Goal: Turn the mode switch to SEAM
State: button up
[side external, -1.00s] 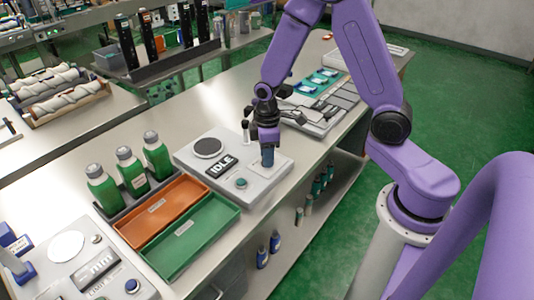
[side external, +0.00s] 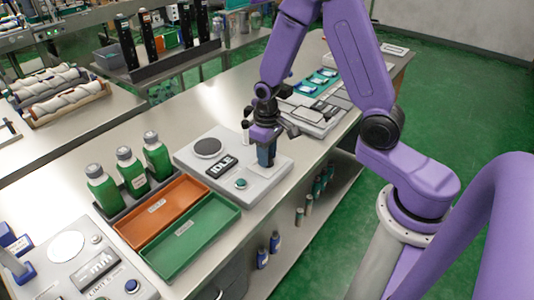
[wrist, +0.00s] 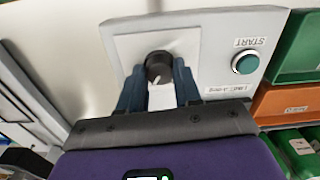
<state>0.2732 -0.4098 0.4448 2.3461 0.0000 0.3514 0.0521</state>
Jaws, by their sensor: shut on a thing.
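The mode switch is a black round knob (wrist: 159,67) with a short white pointer mark, on a pale square plate of the grey applicator box (side external: 195,153). In the wrist view my gripper (wrist: 157,82) has its two blue fingers on either side of the knob, shut on it. In the side view my gripper (side external: 266,158) points down over the right part of the box and hides the knob. The display (side external: 221,166) reads IDLE. I cannot make out a SEAM label.
A green START button (wrist: 245,63) sits beside the knob. An orange tray (side external: 160,210) and a green tray (side external: 193,235) lie close to the box, with green bottles (side external: 131,173) behind them. Another device with flat panels (side external: 318,112) stands beyond my gripper.

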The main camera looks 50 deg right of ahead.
dwell(0.6)
jog(key=o, duration=1)
jog(key=shift+o, duration=0.2)
notch_tip(320, 180, up, 18)
jog(key=shift+f, duration=0.25)
jog(key=s+a+f+n, duration=0.1)
jog(key=s+n, duration=0.4)
jog(key=s, duration=0.6)
jog(key=s+a+f+n, duration=0.2)
jog(key=s+a+n, duration=0.2)
jog(key=s, duration=0.8)
jog(key=n, duration=0.2)
jog(key=shift+a+f+n, duration=0.15)
jog(key=shift+n, duration=0.15)
